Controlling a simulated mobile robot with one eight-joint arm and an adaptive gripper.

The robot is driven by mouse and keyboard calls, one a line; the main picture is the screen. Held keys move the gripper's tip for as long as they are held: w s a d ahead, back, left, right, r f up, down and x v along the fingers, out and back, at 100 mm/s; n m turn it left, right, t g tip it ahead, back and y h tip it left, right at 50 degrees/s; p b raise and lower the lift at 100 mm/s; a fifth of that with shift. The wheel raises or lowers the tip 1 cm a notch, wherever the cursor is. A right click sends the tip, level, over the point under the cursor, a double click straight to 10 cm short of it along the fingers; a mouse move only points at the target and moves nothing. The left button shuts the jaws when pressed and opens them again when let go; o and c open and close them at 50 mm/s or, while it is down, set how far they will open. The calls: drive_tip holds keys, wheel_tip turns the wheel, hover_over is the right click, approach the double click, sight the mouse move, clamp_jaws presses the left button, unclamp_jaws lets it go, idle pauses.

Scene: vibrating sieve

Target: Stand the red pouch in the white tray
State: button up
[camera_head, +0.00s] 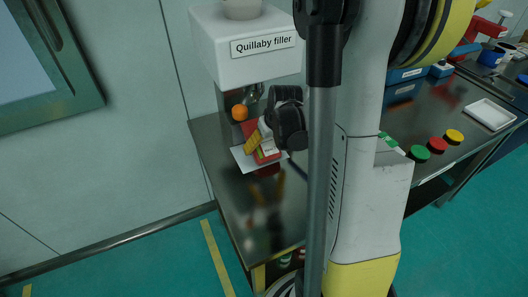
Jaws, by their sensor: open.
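A red pouch (251,128) with a pale label and a yellow part stands or leans below the white filler on the steel table at centre left. Its lower end is over a white sheet or flat plate (242,160). My gripper (272,120) is black, open, and just right of the pouch, overlapping its edge in this view. I cannot tell whether they touch. A shallow white rectangular tray (490,114) lies on the right-hand table and looks empty.
The white box labelled "Quillaby filler" (262,43) overhangs the pouch. An orange ball (239,112) is behind it. Green (419,153), red (437,145) and yellow (454,136) discs sit left of the tray. My arm hides the space between the tables.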

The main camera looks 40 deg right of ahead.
sight(266, 145)
drive_tip(key=b+x, duration=0.2)
drive_tip(key=x, duration=0.3)
drive_tip(key=shift+d, duration=0.15)
drive_tip(key=shift+s+r, duration=0.1)
drive_tip(key=c, duration=1.2)
drive_tip(key=shift+r, duration=0.6)
drive_tip(key=p+v, duration=0.2)
drive_tip(key=shift+s+r, duration=0.15)
drive_tip(key=shift+r, duration=0.2)
drive_tip(key=s+a, duration=0.1)
drive_tip(key=s, duration=0.4)
drive_tip(key=s+a+p, duration=0.1)
drive_tip(key=s+a, duration=0.1)
drive_tip(key=s, duration=0.4)
drive_tip(key=s+a+p, duration=0.1)
drive_tip(key=s, duration=0.4)
drive_tip(key=shift+s+a+f, duration=0.1)
drive_tip(key=shift+s+a, duration=0.05)
drive_tip(key=shift+s, duration=0.05)
